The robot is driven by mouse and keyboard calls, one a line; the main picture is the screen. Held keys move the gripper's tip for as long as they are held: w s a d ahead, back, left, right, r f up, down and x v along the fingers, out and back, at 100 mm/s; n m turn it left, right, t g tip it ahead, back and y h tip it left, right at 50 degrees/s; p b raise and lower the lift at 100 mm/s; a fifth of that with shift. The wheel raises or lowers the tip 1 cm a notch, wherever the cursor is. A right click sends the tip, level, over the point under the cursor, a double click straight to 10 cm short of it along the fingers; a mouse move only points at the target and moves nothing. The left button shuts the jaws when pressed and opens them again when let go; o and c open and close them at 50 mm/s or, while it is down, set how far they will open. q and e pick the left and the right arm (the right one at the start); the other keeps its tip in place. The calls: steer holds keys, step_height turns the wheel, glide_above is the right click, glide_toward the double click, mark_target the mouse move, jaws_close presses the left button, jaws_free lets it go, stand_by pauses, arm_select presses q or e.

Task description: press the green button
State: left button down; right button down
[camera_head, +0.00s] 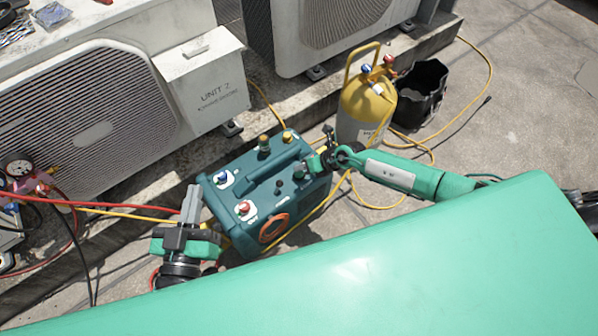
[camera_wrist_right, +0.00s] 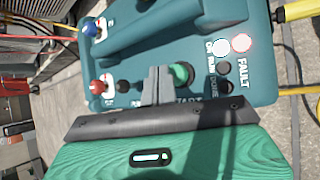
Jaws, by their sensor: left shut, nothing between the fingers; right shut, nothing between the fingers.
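The green button (camera_wrist_right: 182,74) is a round cap on the top panel of a teal machine (camera_head: 232,196), beside partly covered lettering. It shows in the right wrist view; I cannot make it out in the head view, where my right gripper covers that area. My right gripper (camera_wrist_right: 160,70) is shut and empty, its grey fingertips just left of the green button in the wrist view. I cannot tell whether they touch it. In the head view my right gripper (camera_head: 308,170) is over the machine's right end. My left gripper (camera_head: 193,190) is shut and empty, left of the machine.
The panel also has a red knob (camera_wrist_right: 97,87), a blue knob (camera_wrist_right: 90,29), a black knob (camera_wrist_right: 123,87) and a lit lamp by FAULT (camera_wrist_right: 241,43). A yellow cylinder (camera_head: 366,108) and black bucket (camera_head: 424,90) stand behind. Hoses cross the floor; condensers line the back left.

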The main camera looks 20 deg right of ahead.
mark_target(302, 174)
steer(key=shift+f, duration=0.1)
stand_by(0.3)
steer(key=shift+f, duration=0.3)
steer(key=shift+f+b, duration=0.65)
steer(key=shift+f, duration=0.2)
stand_by(0.8)
steer(key=shift+r, duration=0.1)
steer(key=shift+r+p, duration=1.15)
steer(key=shift+p, duration=0.2)
step_height(302, 174, up, 5)
steer(key=p, duration=0.5)
steer(key=shift+r+p, duration=0.1)
steer(key=shift+p, duration=0.2)
